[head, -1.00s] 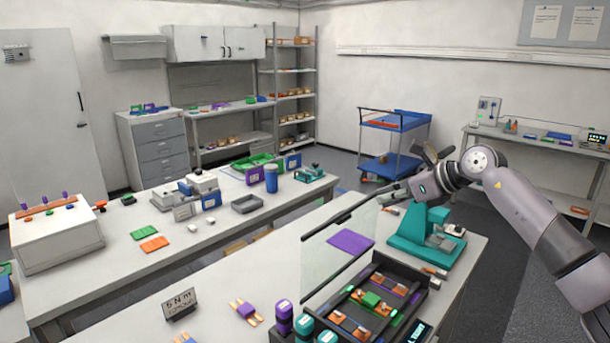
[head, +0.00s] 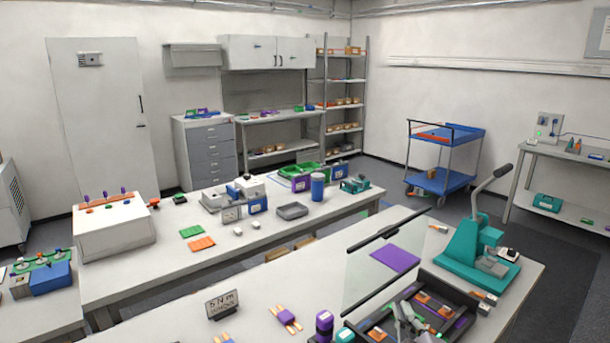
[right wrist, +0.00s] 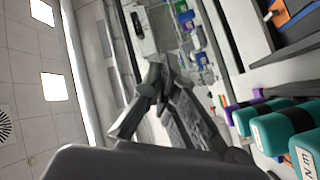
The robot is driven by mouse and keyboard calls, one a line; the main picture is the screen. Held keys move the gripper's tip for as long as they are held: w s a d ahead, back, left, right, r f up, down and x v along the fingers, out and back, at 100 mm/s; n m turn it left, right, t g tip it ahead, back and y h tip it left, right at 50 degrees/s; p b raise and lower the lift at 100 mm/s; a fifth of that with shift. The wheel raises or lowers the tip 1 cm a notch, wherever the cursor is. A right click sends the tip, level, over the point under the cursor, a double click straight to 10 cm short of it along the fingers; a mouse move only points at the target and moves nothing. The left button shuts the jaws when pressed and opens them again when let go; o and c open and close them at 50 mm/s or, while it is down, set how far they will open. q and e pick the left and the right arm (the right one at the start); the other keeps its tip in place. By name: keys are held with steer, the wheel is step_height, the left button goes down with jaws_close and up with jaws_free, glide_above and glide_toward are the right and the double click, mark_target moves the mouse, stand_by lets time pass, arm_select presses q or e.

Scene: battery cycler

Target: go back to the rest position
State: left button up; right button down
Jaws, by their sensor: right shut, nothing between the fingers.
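My right gripper (head: 408,318) shows at the bottom edge of the head view, in front of the dark tray (head: 460,297) on the near bench. Only a small part of it is in the picture. In the right wrist view its grey fingers (right wrist: 158,80) come together at the tips, shut and empty. My left gripper is in neither view.
A clear upright panel (head: 377,275) stands beside the tray. A teal press (head: 465,262) with a raised lever stands to its right. Teal-capped containers (right wrist: 270,130) are close to the gripper in the right wrist view. A purple mat (head: 396,258) lies behind the panel.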

steer(key=s+d+f+m+g+h, duration=0.2)
steer(key=s+f+m+g, duration=0.55)
steer(key=s+f, duration=0.8)
steer(key=s+a+f+m+g+y, duration=0.1)
steer(key=s+f+g, duration=0.15)
steer(key=s, duration=0.55)
steer(key=s+a+f+m+g+y, duration=0.15)
steer(key=s+g, duration=0.25)
steer(key=s, duration=0.4)
step_height(320, 180, down, 29)
steer(key=s+g+b, duration=0.1)
steer(key=s+g, duration=0.1)
arm_select(q)
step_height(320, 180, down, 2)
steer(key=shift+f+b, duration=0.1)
steer(key=shift+b, duration=0.55)
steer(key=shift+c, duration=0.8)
arm_select(e)
steer(key=s+d+f, duration=0.2)
steer(key=s+f, duration=0.6)
steer(key=s+d+f+n, duration=0.1)
steer(key=s+f, duration=0.7)
steer(key=s, duration=0.1)
steer(key=shift+d+f+g, duration=0.2)
steer(key=shift+d+g, duration=0.2)
